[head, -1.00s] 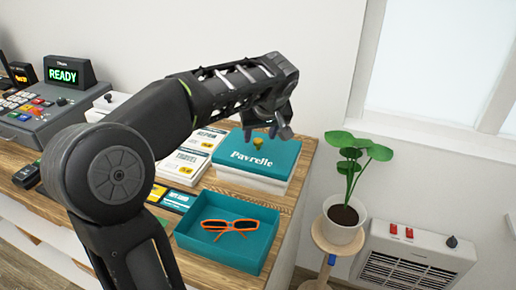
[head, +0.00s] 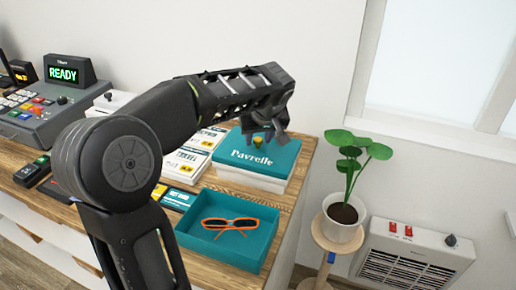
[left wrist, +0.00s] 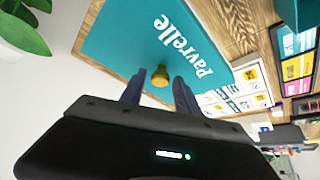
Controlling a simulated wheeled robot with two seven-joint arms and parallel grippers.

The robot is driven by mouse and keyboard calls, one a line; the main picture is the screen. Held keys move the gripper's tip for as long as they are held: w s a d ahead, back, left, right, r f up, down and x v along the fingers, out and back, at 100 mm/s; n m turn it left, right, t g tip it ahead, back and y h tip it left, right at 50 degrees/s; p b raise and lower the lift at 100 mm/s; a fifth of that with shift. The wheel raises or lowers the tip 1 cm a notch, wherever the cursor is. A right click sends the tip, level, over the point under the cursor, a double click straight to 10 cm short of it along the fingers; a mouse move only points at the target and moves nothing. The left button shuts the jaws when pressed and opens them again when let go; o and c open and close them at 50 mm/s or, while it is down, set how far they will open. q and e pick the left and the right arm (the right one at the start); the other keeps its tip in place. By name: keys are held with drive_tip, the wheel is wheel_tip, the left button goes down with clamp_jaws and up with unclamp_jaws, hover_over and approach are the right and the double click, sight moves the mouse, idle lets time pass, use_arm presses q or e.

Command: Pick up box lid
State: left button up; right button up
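The teal box lid (head: 262,158) reads "Pavrelle" and has a small yellow knob (head: 257,141) on top. It lies flat on a white block or stack (head: 250,181) near the table's right end. In the left wrist view the lid (left wrist: 125,42) and knob (left wrist: 160,75) also show. My left gripper (head: 264,136) is over the lid, pointing down at the knob. In the left wrist view its fingers (left wrist: 159,88) are apart, one on each side of the knob, with gaps visible. My right gripper is not in view.
An open teal box (head: 222,248) holding orange glasses (head: 230,224) stands in front of the lid. Printed cards or booklets (head: 188,158) lie left of it. A card terminal (head: 32,170) and cash register (head: 50,108) are further left. A potted plant (head: 343,216) stands right of the table.

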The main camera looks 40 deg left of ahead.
sight(259, 141)
use_arm(q)
clamp_jaws()
idle(0.4)
wheel_tip(259, 141, up, 10)
idle(0.5)
idle(0.5)
